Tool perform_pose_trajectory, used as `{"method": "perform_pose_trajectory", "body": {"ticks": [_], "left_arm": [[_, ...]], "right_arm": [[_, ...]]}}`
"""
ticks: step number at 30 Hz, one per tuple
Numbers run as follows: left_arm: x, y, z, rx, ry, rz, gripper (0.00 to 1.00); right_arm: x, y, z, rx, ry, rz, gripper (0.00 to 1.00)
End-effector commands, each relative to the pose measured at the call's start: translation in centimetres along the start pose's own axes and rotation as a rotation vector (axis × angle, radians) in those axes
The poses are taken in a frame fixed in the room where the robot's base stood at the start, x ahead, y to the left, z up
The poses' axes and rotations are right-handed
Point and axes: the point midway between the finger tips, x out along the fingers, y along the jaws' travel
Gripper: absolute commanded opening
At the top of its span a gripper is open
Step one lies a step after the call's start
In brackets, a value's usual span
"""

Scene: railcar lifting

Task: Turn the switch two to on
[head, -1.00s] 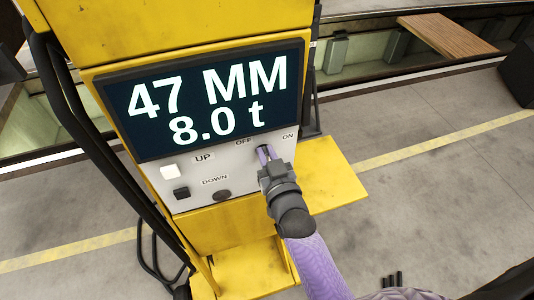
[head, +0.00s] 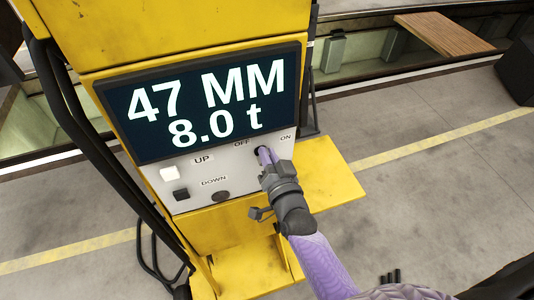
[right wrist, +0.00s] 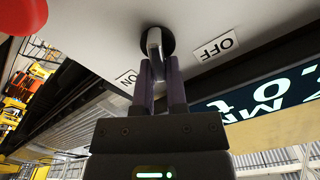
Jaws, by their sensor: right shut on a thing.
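The switch (right wrist: 156,42) is a black round base with a grey handle, on the pale panel between the OFF label (right wrist: 217,47) and the ON label (right wrist: 127,80). My right gripper (right wrist: 160,75) is shut on the grey handle, one purple finger on each side. In the head view my right gripper (head: 266,155) reaches the panel (head: 224,170) just below the OFF label, and it mostly hides the switch. I cannot tell which label the handle points to. My left gripper is not in view.
A screen (head: 150,126) above the panel reads 47 MM and 8.0 t. A white button (head: 169,173), a black button (head: 180,194) and a dark round knob (head: 221,196) sit left of my gripper. A yellow shelf (head: 335,180) juts out at right. Black cables (head: 85,135) run down the left.

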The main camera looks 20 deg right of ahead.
Motion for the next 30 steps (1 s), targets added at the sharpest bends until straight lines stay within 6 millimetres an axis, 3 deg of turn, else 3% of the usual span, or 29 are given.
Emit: {"method": "perform_pose_trajectory", "body": {"ticks": [15,30], "left_arm": [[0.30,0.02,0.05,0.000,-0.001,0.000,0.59],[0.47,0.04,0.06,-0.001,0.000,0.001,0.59]], "right_arm": [[-0.01,0.67,0.20,0.397,-0.001,0.001,0.00],[-0.02,0.80,0.29,0.529,-0.002,0.001,0.00]]}}
